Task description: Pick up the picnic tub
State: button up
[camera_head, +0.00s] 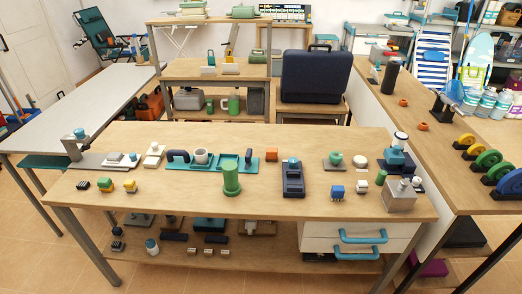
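My gripper is not in view. No thing here is clearly marked as the picnic tub, and I cannot tell which one it is. A large dark blue box (315,77) with rounded edges stands upright on a low wooden stand behind the main table. A green cylinder (231,178) stands upright near the middle of the main table. A white round container (201,157) stands on the teal tray (209,167) behind it.
The wooden table (275,206) holds many small items, with a bare strip along its front edge. Its lower shelf is also loaded. A right counter (465,190) carries coloured discs (487,160) and bottles. A grey table (75,112) at left is mostly clear. Tiled floor shows at front left.

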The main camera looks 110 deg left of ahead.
aim_at(201, 157)
jog(key=u, duration=3.4)
jog(key=i, duration=1.1)
jog(key=u, duration=0.65)
jog(key=i, duration=0.9)
jog(key=u, duration=1)
